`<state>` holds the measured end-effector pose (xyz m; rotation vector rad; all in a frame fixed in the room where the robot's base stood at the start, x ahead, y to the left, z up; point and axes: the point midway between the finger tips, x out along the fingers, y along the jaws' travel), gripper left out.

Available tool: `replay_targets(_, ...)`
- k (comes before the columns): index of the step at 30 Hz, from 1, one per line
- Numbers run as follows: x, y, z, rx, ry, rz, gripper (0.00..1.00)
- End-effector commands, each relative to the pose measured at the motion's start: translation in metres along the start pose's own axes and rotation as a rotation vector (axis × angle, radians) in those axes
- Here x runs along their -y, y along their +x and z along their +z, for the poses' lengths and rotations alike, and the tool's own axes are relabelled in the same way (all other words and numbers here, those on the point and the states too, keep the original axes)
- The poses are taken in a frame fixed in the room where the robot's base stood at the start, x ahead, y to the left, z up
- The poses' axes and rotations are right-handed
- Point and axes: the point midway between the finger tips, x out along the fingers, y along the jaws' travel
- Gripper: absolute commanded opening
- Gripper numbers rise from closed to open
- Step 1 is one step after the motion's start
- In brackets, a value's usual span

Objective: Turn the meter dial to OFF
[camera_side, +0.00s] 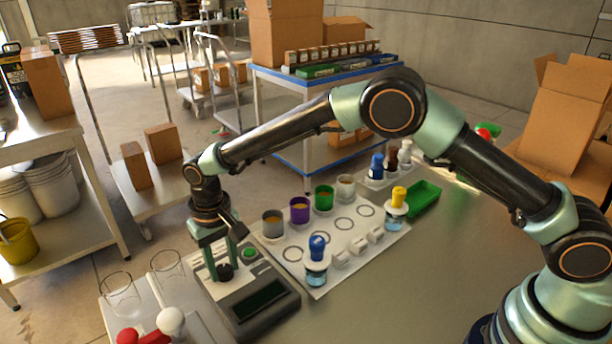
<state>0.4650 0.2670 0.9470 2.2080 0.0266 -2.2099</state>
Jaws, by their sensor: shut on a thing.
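The meter (254,299) is a grey box with a dark display at its front and a green button near its upper right. It stands on the table at lower left. Its black dial (225,272) sits on the light panel at the back left of the meter. My gripper (224,266) points down over this panel and is shut on the dial, one finger on each side. The dial's pointer and the OFF mark are too small to read, and the fingers partly hide the dial's surroundings.
Right of the meter, a white board (318,276) bears several coloured cups, a blue-capped jar (316,262) and a yellow-capped jar (396,206). A green tray (424,197) lies beyond. Glass beakers (120,292) and red and white knobbed items (170,322) stand left.

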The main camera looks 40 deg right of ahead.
Motion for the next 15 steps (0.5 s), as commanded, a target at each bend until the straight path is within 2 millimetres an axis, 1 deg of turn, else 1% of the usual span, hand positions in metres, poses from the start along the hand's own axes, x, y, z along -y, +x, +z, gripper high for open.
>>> replay_targets(15, -0.0001, -0.0015, -0.0009, -0.002, -0.491, -0.001, 0.00)
